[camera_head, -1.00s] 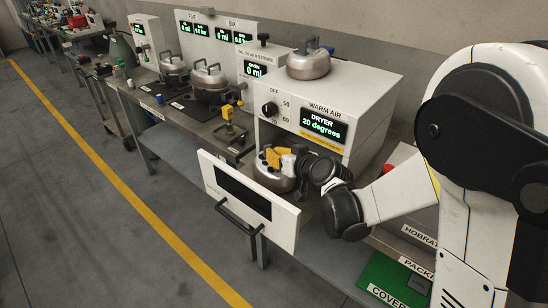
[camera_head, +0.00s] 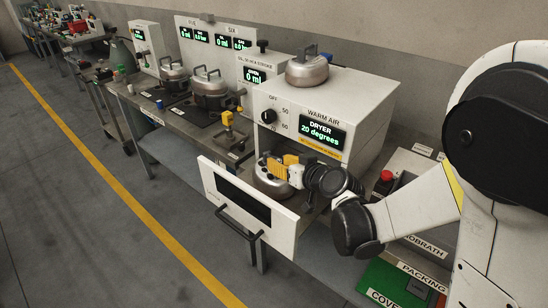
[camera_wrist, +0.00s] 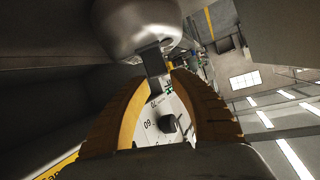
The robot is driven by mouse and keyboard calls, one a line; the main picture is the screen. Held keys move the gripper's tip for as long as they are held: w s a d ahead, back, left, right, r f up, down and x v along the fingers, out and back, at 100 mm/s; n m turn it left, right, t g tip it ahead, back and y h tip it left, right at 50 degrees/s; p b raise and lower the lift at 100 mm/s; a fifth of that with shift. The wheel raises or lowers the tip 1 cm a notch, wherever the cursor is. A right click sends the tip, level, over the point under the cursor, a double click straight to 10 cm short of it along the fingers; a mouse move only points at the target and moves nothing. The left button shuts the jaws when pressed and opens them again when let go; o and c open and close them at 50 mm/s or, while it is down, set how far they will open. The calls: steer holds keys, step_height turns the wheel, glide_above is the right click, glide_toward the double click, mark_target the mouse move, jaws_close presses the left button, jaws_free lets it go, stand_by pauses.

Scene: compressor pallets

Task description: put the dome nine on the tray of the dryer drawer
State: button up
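A grey metal dome (camera_head: 268,186) is at the open drawer of the dryer, behind its white front panel (camera_head: 222,178). The panel hides its lower part and the tray, so I cannot tell whether it touches the tray. My gripper (camera_head: 279,170) reaches in from the right. In the wrist view the yellow fingers of my gripper (camera_wrist: 158,76) close on the dark handle (camera_wrist: 153,62) of the dome (camera_wrist: 138,28). I cannot read a number on this dome. The dryer (camera_head: 355,92) shows 20 degrees.
Another dome (camera_head: 307,69) stands on top of the dryer. Two pots (camera_head: 210,91) (camera_head: 173,73) stand on the bench to the left. A brass fitting (camera_head: 227,118) stands near the dryer. A green packing area (camera_head: 385,276) lies at lower right. The floor in front is clear.

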steer(key=p+v, duration=0.1)
steer(key=v, duration=0.7)
steer(key=shift+s+p, duration=0.25)
steer(key=shift+p, duration=0.15)
steer(key=s+d+r+m+g+h, duration=0.2)
steer(key=s+d+h, duration=0.1)
steer(key=s+d, duration=0.4)
steer(key=s+d+r+m+g+h, duration=0.2)
steer(key=s+d+h, duration=0.2)
steer(key=s+d, duration=0.4)
steer(key=s, duration=0.5)
steer(key=shift+s+m+h, duration=0.3)
steer(key=shift+a, duration=0.1)
